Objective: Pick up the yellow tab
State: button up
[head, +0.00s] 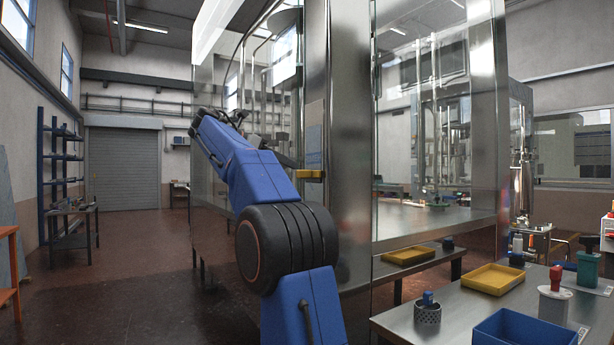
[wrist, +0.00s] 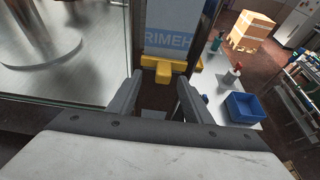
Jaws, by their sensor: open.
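The yellow tab (wrist: 163,74) is a small yellow block projecting from a wider yellow bar, just below a pale panel with a blue lettered band. In the wrist view it lies ahead of my gripper (wrist: 158,92), roughly in line with the gap between the fingers. My gripper is open, with dark fingers on either side of an empty gap. They appear apart from the tab. In the head view the yellow tab (head: 311,174) shows against the steel post, right of my blue arm.
The steel post (head: 350,120) and glass enclosure stand close beside my arm. Open floor (head: 135,260) lies to the left.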

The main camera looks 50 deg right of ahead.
aim_at(299, 171)
jog(key=shift+s+x, duration=0.2)
jog(key=shift+x, duration=1.35)
jog(key=shift+s+x, duration=0.15)
jog(key=shift+x, duration=1.4)
jog(key=shift+a+f, duration=0.1)
jog(key=shift+c, duration=0.3)
grip_shut()
